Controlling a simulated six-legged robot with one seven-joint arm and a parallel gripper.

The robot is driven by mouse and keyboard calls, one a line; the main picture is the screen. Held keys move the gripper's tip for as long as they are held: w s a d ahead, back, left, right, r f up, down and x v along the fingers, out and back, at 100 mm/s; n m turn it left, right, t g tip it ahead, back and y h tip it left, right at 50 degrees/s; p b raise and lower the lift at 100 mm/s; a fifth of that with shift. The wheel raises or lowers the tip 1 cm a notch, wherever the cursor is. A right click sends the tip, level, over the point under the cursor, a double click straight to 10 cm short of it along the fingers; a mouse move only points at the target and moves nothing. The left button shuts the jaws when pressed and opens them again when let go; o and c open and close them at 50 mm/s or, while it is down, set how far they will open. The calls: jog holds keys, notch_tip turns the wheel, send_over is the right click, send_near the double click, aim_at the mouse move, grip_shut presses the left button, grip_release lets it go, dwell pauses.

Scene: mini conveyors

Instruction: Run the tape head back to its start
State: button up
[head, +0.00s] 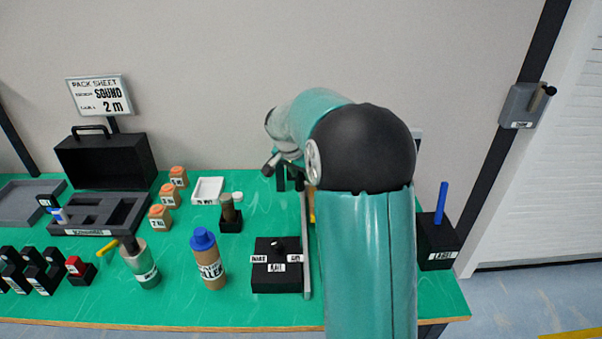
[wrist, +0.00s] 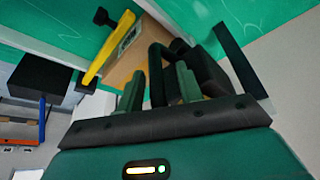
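My gripper (wrist: 159,88) shows in the wrist view with its two green fingers apart. A black handle (wrist: 156,75), which looks like that of the tape head, stands between the fingers, with narrow gaps beside it. The bulky black body (wrist: 205,70) is beyond the right finger. A cardboard box (wrist: 122,60) with a label lies beyond the left finger, and a yellow bar (wrist: 108,48) with a black end crosses near it. In the head view my arm hides most of this station; black parts (head: 290,178) and a grey rail (head: 306,250) show beside it.
Left of the rail are a black switch box (head: 278,278), a blue-capped bottle (head: 208,262), a dark foam tray (head: 115,212) and an open black case (head: 105,160). A black stand with a blue rod (head: 440,205) is at the right table edge.

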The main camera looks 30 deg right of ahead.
jog(key=v, duration=1.4)
jog(key=shift+d, duration=0.1)
jog(key=s+a+r+n+t+y, duration=0.2)
jog(key=s+a+n, duration=0.4)
jog(key=s+a, duration=0.65)
jog(key=s+a+f+n+y, duration=0.1)
jog(key=s+a+f+n, duration=0.1)
jog(key=s, duration=0.5)
jog(key=s+a+f+n+t+y, duration=0.1)
jog(key=s+a+f+n, duration=0.2)
jog(key=s, duration=0.4)
jog(key=shift+a+f+n+t, duration=0.3)
jog(key=shift+a+n, duration=0.6)
jog(key=shift+a, duration=0.25)
jog(key=shift+d, duration=0.15)
